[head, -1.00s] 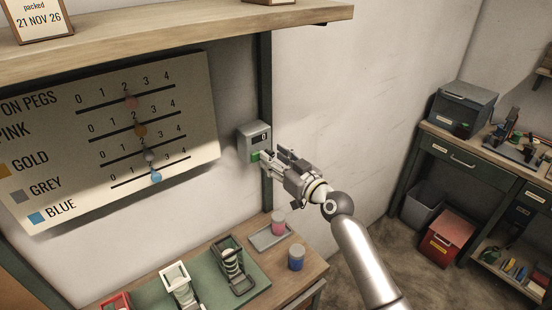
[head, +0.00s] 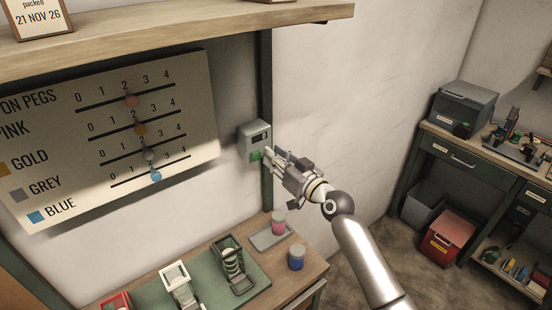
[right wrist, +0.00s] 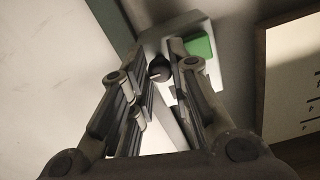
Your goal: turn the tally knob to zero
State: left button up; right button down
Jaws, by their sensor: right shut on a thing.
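The tally box (head: 248,143) is a small grey unit on the wall by the dark post, with a dark display on its front and a green button (head: 255,155) below. The display's digit is too small to read surely. The dark round knob (right wrist: 159,69) with a pale pointer line shows between the fingertips in the right wrist view. My right gripper (head: 269,156) is at the box's lower right and is shut on the knob. In the right wrist view the fingers (right wrist: 160,74) stand on both sides of it, with the green button to the right. My left gripper is out of view.
A board (head: 110,140) with numbered rows and coloured markers hangs left of the box. A wooden shelf (head: 200,32) is above. Below, a bench holds a tray (head: 264,242), pink and blue spools (head: 296,257) and fixtures. The wall right of the box is bare.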

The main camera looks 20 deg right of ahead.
jog(key=c, duration=1.3)
grip_release()
jog(key=v, duration=1.2)
